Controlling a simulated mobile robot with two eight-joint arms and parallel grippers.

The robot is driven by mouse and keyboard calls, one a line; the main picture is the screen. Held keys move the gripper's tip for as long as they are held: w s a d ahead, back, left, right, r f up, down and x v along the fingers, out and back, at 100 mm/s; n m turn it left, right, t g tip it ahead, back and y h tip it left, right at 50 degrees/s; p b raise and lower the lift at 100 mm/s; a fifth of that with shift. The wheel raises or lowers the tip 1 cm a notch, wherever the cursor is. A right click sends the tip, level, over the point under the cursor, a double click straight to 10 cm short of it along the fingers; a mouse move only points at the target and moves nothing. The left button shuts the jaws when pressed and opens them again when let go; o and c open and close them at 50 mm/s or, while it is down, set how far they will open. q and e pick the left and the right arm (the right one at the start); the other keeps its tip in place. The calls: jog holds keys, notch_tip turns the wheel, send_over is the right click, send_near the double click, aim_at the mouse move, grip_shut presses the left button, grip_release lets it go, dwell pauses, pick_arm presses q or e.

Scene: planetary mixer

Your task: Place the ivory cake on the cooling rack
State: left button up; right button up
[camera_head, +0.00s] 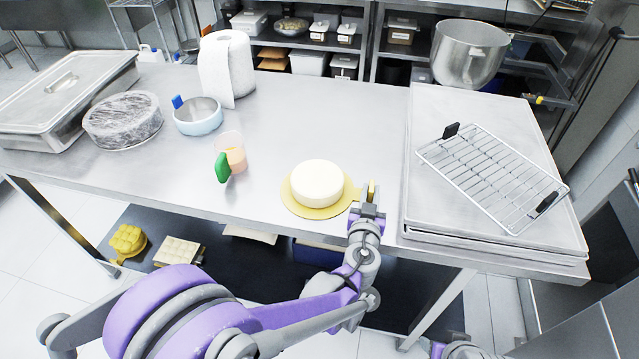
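The ivory cake (317,183) is a plain round cake on a gold round board (304,210) near the front edge of the steel table. The cooling rack (490,170) is a wire grid with two black end grips, lying at an angle on flat trays at the right. My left gripper (369,197) is at the right edge of the cake board, close beside the cake. Its fingers are seen nearly edge-on, so I cannot tell whether they are open or closed on the board. My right gripper is out of view.
The flat metal trays (425,140) rise slightly above the table (290,115), right of the cake. The table behind the cake is clear.

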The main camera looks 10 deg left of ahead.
pick_arm(q)
grip_shut()
jog(key=shift+r, duration=0.1)
dwell(1.2)
